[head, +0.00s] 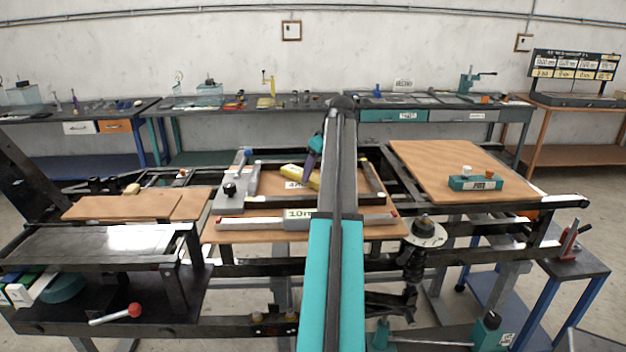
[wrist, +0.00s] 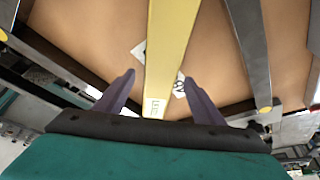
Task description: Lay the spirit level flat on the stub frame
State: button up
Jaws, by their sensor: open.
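The spirit level looks to be the yellow bar (head: 300,176) lying on the middle wooden board, partly hidden by my arm. In the wrist view the yellow bar (wrist: 172,40) runs lengthwise between the fingers of my gripper (wrist: 158,80). The gripper is open, with one purple finger on each side of the bar. I cannot tell whether either finger touches it. In the head view my gripper (head: 312,162) points down at the bar. Dark and grey bars, perhaps the stub frame (head: 262,202), surround it on the board. One grey bar (wrist: 254,50) shows right of the level in the wrist view.
A grey block marked 10 (head: 298,213) sits on the front bar. A second board (head: 440,165) at the right carries a teal box (head: 476,183). A spring strut (head: 415,260) stands front right. Benches with tools line the back wall.

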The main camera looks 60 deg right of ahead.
jog(key=shift+w+f, duration=0.2)
jog(key=shift+f, duration=0.35)
jog(key=c, duration=1.5)
jog(key=shift+r, duration=0.15)
jog(key=shift+d+r+b, duration=0.1)
jog(key=shift+r+b, duration=0.55)
jog(key=shift+r, duration=0.9)
jog(key=s+a+b, duration=0.1)
jog(key=s+a, duration=0.2)
jog(key=s, duration=0.1)
jog(key=s+a+r+b, duration=0.1)
jog(key=s+a, duration=0.2)
jog(key=s, duration=0.1)
jog(key=s+a+b, duration=0.1)
jog(key=s+a, duration=0.2)
jog(key=s, duration=0.2)
jog(key=shift+a+r, duration=0.25)
jog(key=shift+r, duration=0.1)
